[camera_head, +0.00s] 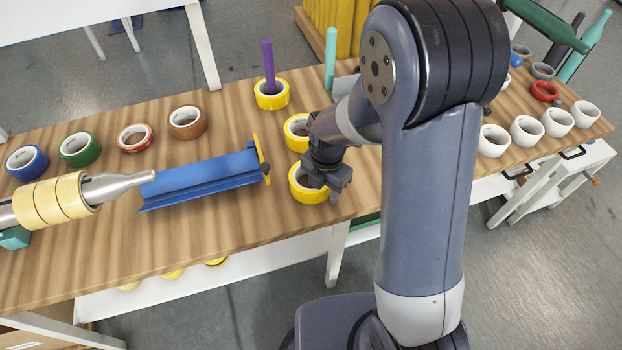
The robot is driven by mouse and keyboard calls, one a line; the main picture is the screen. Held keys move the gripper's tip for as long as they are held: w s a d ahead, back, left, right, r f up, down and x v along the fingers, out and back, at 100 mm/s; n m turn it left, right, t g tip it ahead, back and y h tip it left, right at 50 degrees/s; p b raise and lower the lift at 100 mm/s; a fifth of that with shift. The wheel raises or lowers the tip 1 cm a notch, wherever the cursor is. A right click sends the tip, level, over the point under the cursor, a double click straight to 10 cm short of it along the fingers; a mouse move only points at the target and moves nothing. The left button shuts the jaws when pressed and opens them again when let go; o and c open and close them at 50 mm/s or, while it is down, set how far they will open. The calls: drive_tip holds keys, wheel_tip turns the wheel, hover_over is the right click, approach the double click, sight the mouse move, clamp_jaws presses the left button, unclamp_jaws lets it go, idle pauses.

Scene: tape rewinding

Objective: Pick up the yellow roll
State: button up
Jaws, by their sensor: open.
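Three yellow rolls lie in a column near the middle of the table. The nearest yellow roll (306,195) is close to the table's front edge, and my gripper (332,190) is open right over it, partly hiding its upper right side. I cannot tell whether a finger is inside its hole or touching it. A second yellow roll (294,132) lies just behind, partly hidden by my arm. The third yellow roll (271,97) lies farther back, around the foot of a purple post (268,62).
A blue trough (200,182) with a yellow end piece is left of the rolls. A metal spindle with tan rolls (52,201) is at far left. Blue, green, red and brown rolls (187,122) line the back left. White rolls (526,131) stand at right. A teal post (331,55) is behind.

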drive_tip(key=shift+c, duration=0.4)
clamp_jaws()
